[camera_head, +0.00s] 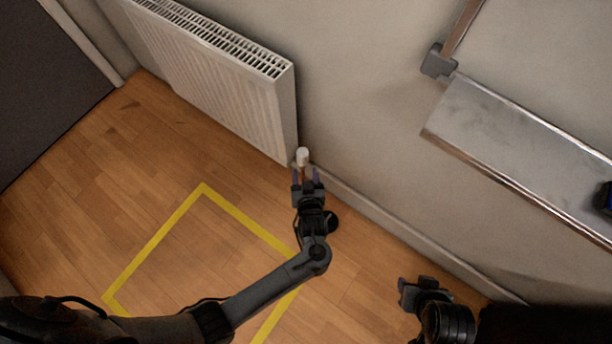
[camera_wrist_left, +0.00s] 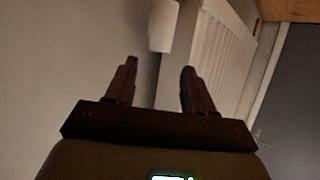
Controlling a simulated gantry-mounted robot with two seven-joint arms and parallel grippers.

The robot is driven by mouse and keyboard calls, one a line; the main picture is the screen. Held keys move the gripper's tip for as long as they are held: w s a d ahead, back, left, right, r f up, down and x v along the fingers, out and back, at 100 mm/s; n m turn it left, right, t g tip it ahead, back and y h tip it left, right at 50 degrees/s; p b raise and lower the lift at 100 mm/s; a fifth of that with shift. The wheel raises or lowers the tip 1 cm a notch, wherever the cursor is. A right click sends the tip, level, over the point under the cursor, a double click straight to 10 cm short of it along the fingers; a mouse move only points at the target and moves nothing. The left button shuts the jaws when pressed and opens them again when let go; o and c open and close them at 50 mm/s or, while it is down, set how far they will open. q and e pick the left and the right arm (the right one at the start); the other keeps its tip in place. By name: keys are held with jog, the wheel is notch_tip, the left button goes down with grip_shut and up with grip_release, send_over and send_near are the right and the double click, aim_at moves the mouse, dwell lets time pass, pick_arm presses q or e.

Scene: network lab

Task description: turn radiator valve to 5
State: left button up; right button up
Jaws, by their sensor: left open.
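The white radiator (camera_head: 215,80) is mounted low on the wall, and its ribbed front also shows in the left wrist view (camera_wrist_left: 222,52). The white radiator valve (camera_head: 302,155) sits at the radiator's lower right corner. In the left wrist view the valve (camera_wrist_left: 162,25) is a pale cylinder just beyond my fingertips, roughly between them. My left gripper (camera_head: 307,174) is open, with its fingers pointing at the valve. I cannot see any contact. No number on the valve is readable. My right gripper (camera_head: 412,290) is at the lower right, away from the radiator; its jaw state is unclear.
Yellow tape (camera_head: 160,237) marks a rectangle on the wooden floor (camera_head: 75,215). A grey metal shelf (camera_head: 520,140) juts from the wall at the right. A skirting board (camera_head: 400,232) runs along the wall beside the valve. The floor in front of the radiator is clear.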

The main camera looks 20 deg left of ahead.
pick_arm(q)
jog(key=shift+p+v, duration=0.3)
jog(key=shift+v, duration=0.65)
jog(key=shift+w, duration=0.1)
